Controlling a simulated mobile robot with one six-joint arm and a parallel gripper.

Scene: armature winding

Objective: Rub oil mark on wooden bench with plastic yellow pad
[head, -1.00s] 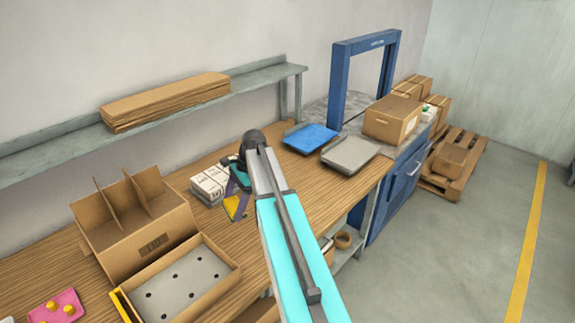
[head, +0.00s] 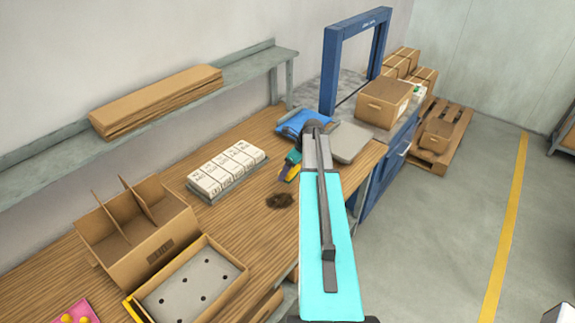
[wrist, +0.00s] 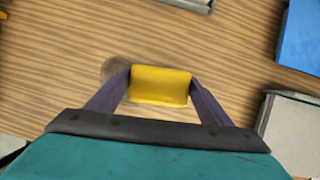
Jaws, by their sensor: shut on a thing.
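The wooden bench (head: 250,225) carries a dark brown oil mark (head: 280,200) near the middle of its top. My gripper (head: 291,166) is to the right of and beyond the mark in the head view. It is shut on the yellow pad (wrist: 160,84), which sits between both fingers in the wrist view. A faint brown smudge (wrist: 115,69) shows beside the pad's left end in the wrist view. I cannot tell whether the pad touches the wood.
A tray of white boxes (head: 226,170) stands left of my gripper. A blue tray (head: 300,121) and a grey tray (head: 350,142) lie beyond it. A divided cardboard box (head: 135,230) and a perforated tray (head: 190,281) are at the near left. Bare wood surrounds the mark.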

